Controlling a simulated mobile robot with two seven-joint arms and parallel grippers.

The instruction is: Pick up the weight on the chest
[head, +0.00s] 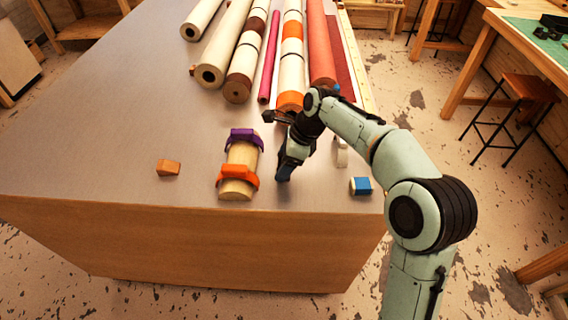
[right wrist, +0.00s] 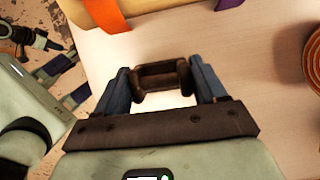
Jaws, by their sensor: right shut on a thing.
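My right gripper (head: 284,172) is over the front part of the grey chest top (head: 120,125). In the right wrist view, its two blue fingers (right wrist: 162,84) are shut on a small dark brown weight (right wrist: 162,74), one finger at each end. In the head view the weight is hidden by the gripper and arm. How far it is above the top, or whether it touches it, I cannot tell.
A cream roll (head: 242,155) with purple and orange clips lies just left of the gripper. An orange block (head: 168,168) is at the left, a blue-and-white block (head: 360,186) at the right edge. Several long rolls (head: 245,60) lie behind. The left of the top is clear.

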